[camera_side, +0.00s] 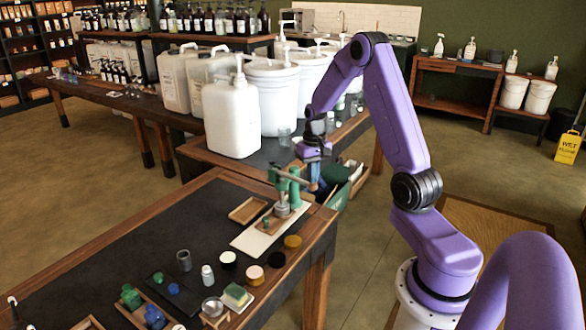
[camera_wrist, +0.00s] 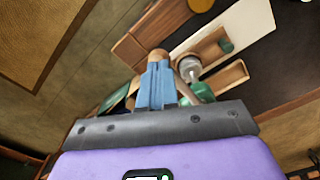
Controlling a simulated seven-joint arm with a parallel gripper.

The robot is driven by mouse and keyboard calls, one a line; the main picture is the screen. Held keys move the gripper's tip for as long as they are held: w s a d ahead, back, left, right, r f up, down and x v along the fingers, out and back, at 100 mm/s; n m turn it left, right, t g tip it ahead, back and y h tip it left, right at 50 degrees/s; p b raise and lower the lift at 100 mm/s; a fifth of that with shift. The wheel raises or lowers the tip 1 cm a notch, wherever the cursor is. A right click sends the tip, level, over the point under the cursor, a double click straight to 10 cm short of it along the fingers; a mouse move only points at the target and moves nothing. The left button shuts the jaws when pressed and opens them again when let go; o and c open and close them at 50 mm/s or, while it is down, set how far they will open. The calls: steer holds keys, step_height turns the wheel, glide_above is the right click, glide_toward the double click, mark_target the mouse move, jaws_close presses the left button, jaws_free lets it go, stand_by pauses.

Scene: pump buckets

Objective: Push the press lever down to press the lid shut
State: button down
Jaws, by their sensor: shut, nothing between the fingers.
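The green lever press (camera_side: 295,188) stands at the right end of the near table, on a white board (camera_side: 262,236). My gripper (camera_side: 313,186) is shut and empty, pointing down beside the press at the table's right end. In the wrist view its blue fingers (camera_wrist: 157,72) lie together just below a round wooden knob (camera_wrist: 158,54); I cannot tell whether they touch. The press (camera_wrist: 201,93) is partly hidden there. A small grey round part (camera_wrist: 188,66) shows beside it; the lid cannot be made out clearly.
A wooden tray (camera_side: 248,210) lies left of the press. A white jug (camera_side: 232,118) and buckets stand on the table behind. A green bin (camera_side: 335,180) is beyond the table's end.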

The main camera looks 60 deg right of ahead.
steer(key=shift+f, duration=0.65)
steer(key=shift+w+f, duration=0.1)
steer(key=shift+f, duration=0.2)
stand_by(0.5)
step_height(320, 180, up, 15)
steer(key=shift+w, duration=0.15)
stand_by(1.6)
steer(key=shift+f, duration=0.1)
